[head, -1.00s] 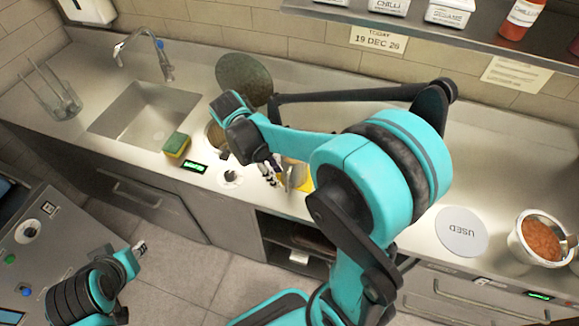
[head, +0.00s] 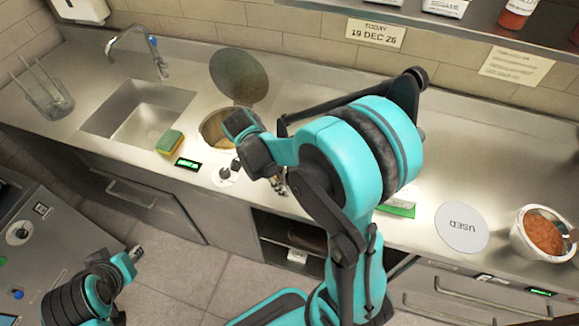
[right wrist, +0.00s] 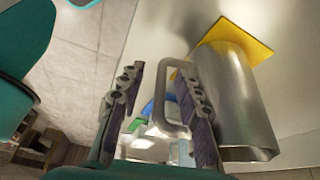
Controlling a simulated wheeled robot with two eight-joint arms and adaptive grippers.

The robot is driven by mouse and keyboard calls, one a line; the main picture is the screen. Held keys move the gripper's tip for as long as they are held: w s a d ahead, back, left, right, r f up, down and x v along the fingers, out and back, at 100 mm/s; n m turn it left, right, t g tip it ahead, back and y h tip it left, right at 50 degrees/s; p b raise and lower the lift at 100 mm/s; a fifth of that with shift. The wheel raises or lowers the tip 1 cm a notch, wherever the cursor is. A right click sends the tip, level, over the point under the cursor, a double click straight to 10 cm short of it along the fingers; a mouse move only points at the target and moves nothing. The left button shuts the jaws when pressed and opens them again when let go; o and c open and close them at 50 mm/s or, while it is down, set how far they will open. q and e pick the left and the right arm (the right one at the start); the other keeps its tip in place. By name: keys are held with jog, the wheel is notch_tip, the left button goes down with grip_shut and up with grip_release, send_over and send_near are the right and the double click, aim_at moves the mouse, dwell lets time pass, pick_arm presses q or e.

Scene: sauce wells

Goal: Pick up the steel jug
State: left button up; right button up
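The steel jug (right wrist: 232,100) shows in the right wrist view, its base by a yellow square (right wrist: 240,45) and its rim toward the bottom of the picture. Its loop handle (right wrist: 167,95) points left, between the two fingers of my right gripper (right wrist: 160,112). The fingers are apart, and the right finger overlaps the handle; I cannot tell whether they touch. In the head view my arm hides the jug, and only a bit of the right gripper (head: 279,184) shows. My left gripper (head: 137,251) is at the lower left, far from the jug, too small to read.
On the counter are a sink (head: 137,112), a sponge (head: 169,141), an open round well (head: 214,131) with its lid (head: 238,77) raised, a green mat (head: 401,209), a round "USED" mat (head: 462,227) and a bowl of red food (head: 543,234). A shelf (head: 470,30) hangs above.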

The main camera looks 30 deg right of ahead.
grip_shut()
jog(key=shift+r, duration=0.1)
